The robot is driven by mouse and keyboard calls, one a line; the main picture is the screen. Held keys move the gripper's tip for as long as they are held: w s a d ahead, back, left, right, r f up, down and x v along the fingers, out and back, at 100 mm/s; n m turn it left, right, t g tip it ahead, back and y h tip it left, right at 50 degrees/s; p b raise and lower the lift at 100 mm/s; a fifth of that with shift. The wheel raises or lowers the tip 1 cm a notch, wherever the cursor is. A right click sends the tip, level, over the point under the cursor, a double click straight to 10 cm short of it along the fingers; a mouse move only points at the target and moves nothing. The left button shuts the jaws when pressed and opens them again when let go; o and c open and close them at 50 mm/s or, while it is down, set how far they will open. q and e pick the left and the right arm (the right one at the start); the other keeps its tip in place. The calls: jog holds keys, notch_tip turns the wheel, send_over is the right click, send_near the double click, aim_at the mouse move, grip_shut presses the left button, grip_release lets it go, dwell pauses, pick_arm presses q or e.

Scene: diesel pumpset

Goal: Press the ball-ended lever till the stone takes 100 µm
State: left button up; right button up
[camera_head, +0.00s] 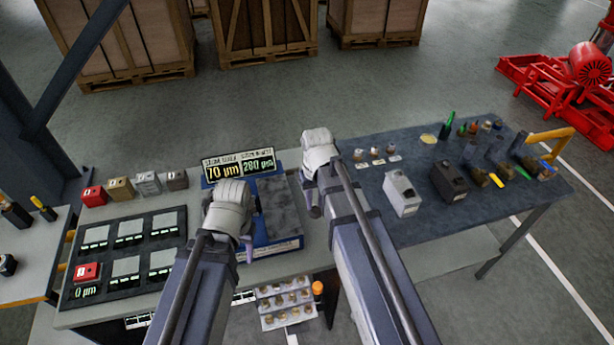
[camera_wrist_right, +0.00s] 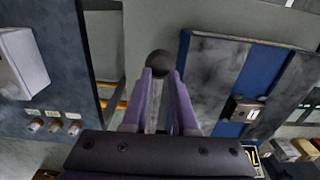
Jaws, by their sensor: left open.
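A blue machine (camera_head: 278,246) with a dark grey slab (camera_head: 284,205) stands mid-table. Its display (camera_head: 238,165) reads 70 µm in yellow and 280 µm in green. In the head view my right gripper (camera_head: 314,210) is beside the machine's right edge. My left gripper (camera_head: 246,248) is open at the machine's left front, pointing down.
A black panel (camera_head: 125,255) with several pads lies left, a red block (camera_head: 87,272) on one pad reading 0 µm. Several small blocks (camera_head: 135,187) stand behind it. The right table (camera_head: 440,215) holds grey and black boxes and small tools. A rack (camera_head: 288,303) sits below the front edge.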

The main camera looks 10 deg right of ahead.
notch_tip(320, 180, up, 11)
jog(key=w+p, duration=0.2)
jog(key=p, duration=0.8)
jog(key=shift+w, duration=0.2)
jog(key=shift+a, duration=0.1)
jog(key=s+a+f+n+b, duration=0.1)
jog(key=s+a+f+b, duration=0.4)
jog(key=s+f+b, duration=0.2)
jog(key=s+a+f+n+h+b, duration=0.1)
jog(key=s+a+f+n+b, duration=0.1)
jog(key=s+a+f+b, duration=0.3)
notch_tip(320, 180, down, 2)
jog(key=shift+s+a+f+b, duration=0.1)
jog(key=shift+s+a+b, duration=0.1)
jog(key=shift+s+b, duration=1)
